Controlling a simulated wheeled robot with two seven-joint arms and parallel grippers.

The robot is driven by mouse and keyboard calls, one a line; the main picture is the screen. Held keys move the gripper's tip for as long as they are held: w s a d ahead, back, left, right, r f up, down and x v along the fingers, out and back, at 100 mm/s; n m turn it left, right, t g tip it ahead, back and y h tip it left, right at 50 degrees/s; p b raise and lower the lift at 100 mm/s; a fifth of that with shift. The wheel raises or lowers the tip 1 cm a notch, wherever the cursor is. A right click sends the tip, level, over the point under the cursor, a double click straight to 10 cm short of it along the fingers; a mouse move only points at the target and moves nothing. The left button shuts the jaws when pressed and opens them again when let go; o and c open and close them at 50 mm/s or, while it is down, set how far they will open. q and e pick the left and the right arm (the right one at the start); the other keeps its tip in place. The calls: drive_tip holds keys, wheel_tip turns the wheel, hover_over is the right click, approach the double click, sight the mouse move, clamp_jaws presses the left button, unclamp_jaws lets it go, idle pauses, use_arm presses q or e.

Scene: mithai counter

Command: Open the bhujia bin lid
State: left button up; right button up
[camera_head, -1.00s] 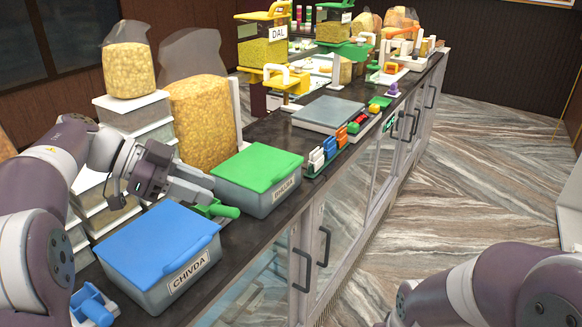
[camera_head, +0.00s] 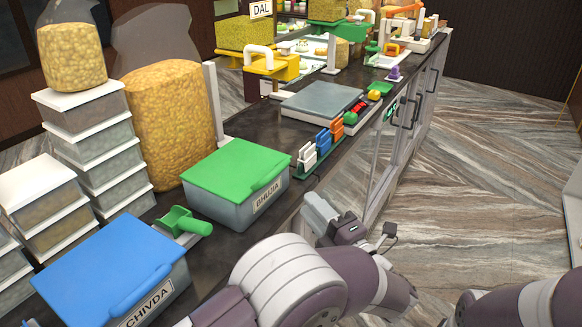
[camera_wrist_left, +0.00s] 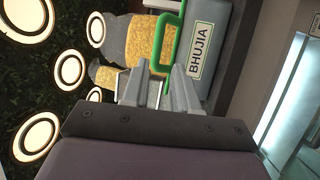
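The bhujia bin (camera_head: 250,212) is a grey see-through box with a white label on its front. Its green lid (camera_head: 232,163) lies shut on top, with a raised green handle (camera_head: 268,182) along the front edge. My left gripper (camera_head: 313,207) is in front of the bin, to its right in the head view, apart from it. In the left wrist view the fingers (camera_wrist_left: 162,75) are open and empty, pointing toward the green handle (camera_wrist_left: 162,40) and the labelled bin front (camera_wrist_left: 222,45). My right gripper is out of view; only part of that arm shows at bottom right.
The chivda bin (camera_head: 165,300) with a blue lid stands nearer, with a green scoop (camera_head: 185,222) between the bins. A card rack (camera_head: 322,150) and scale (camera_head: 322,107) stand beyond. Stacked boxes (camera_head: 100,150) and a snack sack (camera_head: 170,130) stand behind. Floor is clear at right.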

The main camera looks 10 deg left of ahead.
sight(277, 168)
use_arm(q)
drive_tip(key=p+x, duration=0.2)
drive_tip(key=x, duration=0.1)
drive_tip(key=p+x, duration=0.2)
drive_tip(key=x, duration=0.2)
drive_tip(key=p+x, duration=0.2)
drive_tip(key=x, duration=0.2)
drive_tip(key=shift+a+r, duration=0.25)
drive_tip(key=shift+r, duration=0.05)
drive_tip(key=shift+w+a, duration=0.2)
drive_tip(key=shift+a, duration=0.2)
clamp_jaws()
